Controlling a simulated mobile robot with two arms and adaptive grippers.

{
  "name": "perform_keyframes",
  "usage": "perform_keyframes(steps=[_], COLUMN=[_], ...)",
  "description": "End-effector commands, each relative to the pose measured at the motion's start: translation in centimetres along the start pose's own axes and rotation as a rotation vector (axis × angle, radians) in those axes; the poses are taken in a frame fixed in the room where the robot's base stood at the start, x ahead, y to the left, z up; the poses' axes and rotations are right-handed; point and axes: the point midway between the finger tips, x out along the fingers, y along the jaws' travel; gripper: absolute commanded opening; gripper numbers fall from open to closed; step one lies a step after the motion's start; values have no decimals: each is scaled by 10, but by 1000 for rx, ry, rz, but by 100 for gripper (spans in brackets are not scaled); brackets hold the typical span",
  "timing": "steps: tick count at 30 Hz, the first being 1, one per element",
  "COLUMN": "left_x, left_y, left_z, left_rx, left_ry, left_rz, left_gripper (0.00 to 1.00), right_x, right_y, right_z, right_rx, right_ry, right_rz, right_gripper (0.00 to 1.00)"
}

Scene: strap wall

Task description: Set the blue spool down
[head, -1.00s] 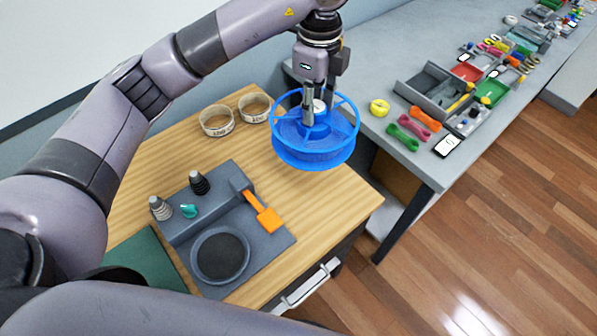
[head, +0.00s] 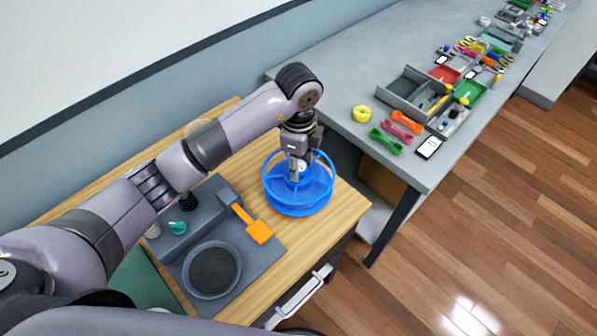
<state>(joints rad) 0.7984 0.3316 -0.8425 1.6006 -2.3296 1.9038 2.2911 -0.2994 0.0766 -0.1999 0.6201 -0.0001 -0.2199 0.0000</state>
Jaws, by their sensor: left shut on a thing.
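The blue spool (head: 299,201) is a wide open-spoked reel at the right end of the wooden table (head: 345,206) in the head view. It looks upright, with its flanges level. My left gripper (head: 296,178) points down from above and is shut on the spool's hub. The spool's lower flange appears at or very close to the tabletop; I cannot tell whether it touches. The right gripper is not in view.
A grey fixture with a round dish (head: 212,270) and an orange lever (head: 252,224) lies just left of the spool. A grey bench (head: 335,98) with trays, a yellow ring (head: 362,114) and tools stands behind to the right. A drawer handle (head: 299,297) juts from the table front.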

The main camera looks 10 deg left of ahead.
Motion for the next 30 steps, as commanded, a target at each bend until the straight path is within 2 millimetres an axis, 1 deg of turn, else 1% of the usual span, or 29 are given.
perform_keyframes(steps=[2, 7, 10, 22, 23, 30], left_x=[5, 30, 40, 46, 48, 47], left_y=[0, 0, 0, -1, 0, 0], left_z=[0, 0, 0, 0, 0, 0], left_rx=[0, -1, 0, 1, 0, 0], left_ry=[1, 1, 1, 1, 0, 0], left_rz=[0, 2, -1, -3, -1, 0], left_gripper=[0, 0, 0, 0, 36, 52], right_x=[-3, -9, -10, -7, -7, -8], right_y=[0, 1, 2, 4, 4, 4], right_z=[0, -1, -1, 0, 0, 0], right_rx=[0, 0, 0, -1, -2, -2], right_ry=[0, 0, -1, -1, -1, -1], right_rz=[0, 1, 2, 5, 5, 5], right_gripper=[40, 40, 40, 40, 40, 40])
